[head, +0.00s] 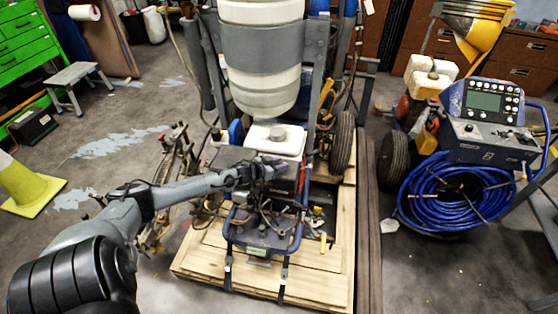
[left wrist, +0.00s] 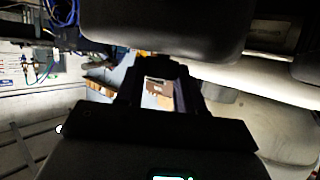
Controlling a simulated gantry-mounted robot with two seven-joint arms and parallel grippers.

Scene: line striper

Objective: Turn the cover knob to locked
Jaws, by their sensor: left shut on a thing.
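The line striper (head: 266,232) has a blue frame and stands strapped on a wooden pallet (head: 205,258) in the middle of the head view. My left arm reaches in from the left. My left gripper (head: 277,166) is at the dark cover (head: 287,184) below the white tank (head: 275,138). It is shut on the cover knob, which the fingers mostly hide; its turned position cannot be read. In the left wrist view the gripper (left wrist: 160,72) is dark, its fingertips close against a dark part. My right gripper is not in view.
A large white drum (head: 262,70) hangs above the striper between grey posts. A second machine with a coiled blue hose (head: 455,190) stands at the right. A yellow cone (head: 27,185) and a grey step stool (head: 75,75) are at the left. Floor at the left is mostly free.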

